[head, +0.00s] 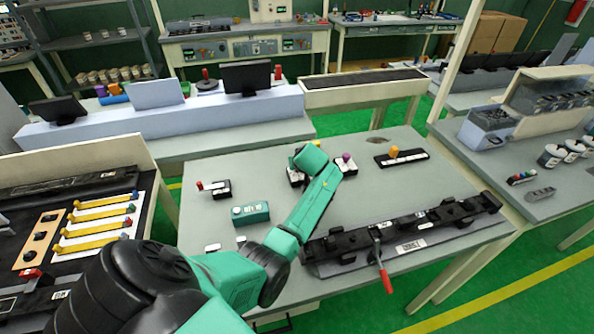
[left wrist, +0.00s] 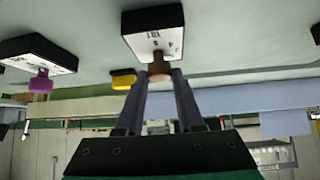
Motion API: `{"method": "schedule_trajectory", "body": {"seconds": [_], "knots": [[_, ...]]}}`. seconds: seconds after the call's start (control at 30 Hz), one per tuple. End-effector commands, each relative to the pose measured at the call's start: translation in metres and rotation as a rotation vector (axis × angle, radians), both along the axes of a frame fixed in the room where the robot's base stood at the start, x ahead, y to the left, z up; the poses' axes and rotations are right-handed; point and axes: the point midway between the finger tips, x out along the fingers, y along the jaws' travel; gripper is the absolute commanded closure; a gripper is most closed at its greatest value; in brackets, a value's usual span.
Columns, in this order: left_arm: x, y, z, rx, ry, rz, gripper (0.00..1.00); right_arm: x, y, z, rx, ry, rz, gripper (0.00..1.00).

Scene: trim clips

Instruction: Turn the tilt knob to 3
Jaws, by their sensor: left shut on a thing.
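The tilt knob (left wrist: 159,72) is a small brown cylinder on a black box with a white, marked face (left wrist: 155,43) in the left wrist view. My left gripper (left wrist: 160,80) is shut on this knob, one finger on each side. The lettering on the face is small and appears upside down; I cannot tell which number the knob points to. In the head view the box (head: 295,179) is mostly hidden behind my left arm and hand, and the knob and fingertips are hidden. My right gripper is in neither view.
Close by is a box with a purple knob (head: 346,157). A red-tipped lever box (head: 217,190) and teal box (head: 251,213) stand left. A black fixture (head: 330,245) with a red handle (head: 385,279) lies in front.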

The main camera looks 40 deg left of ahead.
Motion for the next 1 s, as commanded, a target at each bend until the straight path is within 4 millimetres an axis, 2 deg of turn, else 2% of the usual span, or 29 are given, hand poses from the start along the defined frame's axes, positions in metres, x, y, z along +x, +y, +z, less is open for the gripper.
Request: {"method": "schedule_trajectory", "body": {"seconds": [0.03, 0.1, 0.4, 1.0], "knots": [[0.003, -0.001, -0.006, 0.000, -0.006, 0.033, 1.00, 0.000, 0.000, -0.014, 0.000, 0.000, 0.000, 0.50], [0.003, -0.001, -0.005, 0.001, -0.006, 0.086, 1.00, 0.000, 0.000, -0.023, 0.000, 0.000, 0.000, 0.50], [0.004, -0.001, -0.002, 0.002, -0.003, 0.243, 1.00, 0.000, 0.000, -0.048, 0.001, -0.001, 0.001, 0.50], [0.004, -0.001, 0.002, 0.002, -0.002, 0.295, 1.00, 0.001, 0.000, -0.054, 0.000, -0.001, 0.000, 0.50]]}}
